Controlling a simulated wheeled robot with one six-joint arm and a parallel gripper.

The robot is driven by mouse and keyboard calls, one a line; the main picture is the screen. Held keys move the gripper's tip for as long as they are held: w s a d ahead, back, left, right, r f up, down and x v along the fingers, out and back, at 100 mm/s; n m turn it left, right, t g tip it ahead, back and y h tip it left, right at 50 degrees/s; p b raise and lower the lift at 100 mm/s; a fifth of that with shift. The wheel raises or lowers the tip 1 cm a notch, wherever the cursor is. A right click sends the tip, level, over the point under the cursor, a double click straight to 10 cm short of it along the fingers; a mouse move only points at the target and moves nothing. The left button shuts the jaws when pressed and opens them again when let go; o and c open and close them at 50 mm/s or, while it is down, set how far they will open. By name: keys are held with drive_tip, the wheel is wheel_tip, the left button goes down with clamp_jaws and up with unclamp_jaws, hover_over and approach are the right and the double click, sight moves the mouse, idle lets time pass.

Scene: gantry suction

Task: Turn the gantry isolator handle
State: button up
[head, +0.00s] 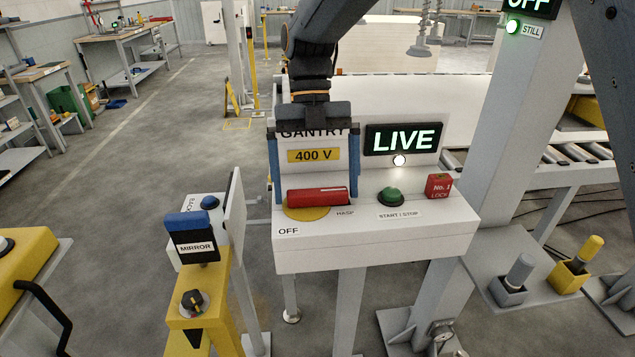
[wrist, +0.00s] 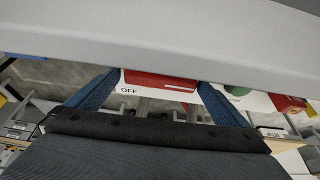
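The red isolator handle (head: 318,195) lies lengthwise left to right over a yellow disc (head: 306,213) on the white control box (head: 375,245). "OFF" is printed at the box's front left and "HASP" to the handle's right. My gripper (head: 314,190) points down over the handle, its blue fingers wide apart, one near each end. In the wrist view the red handle (wrist: 160,82) shows between the two fingertips (wrist: 159,76). I cannot tell whether either finger touches it. A "LIVE" sign (head: 403,138) is lit behind, above a glowing white lamp (head: 399,160).
A green start/stop button (head: 390,196) and a red lock block (head: 439,186) stand right of the handle. A yellow post with a "MIRROR" label (head: 196,248) stands left of the box. A grey gantry column (head: 505,130) rises at the right. Open floor lies at the left.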

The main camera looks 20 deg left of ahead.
drive_tip(key=shift+b+v, duration=0.8)
drive_tip(key=shift+v, duration=3.1)
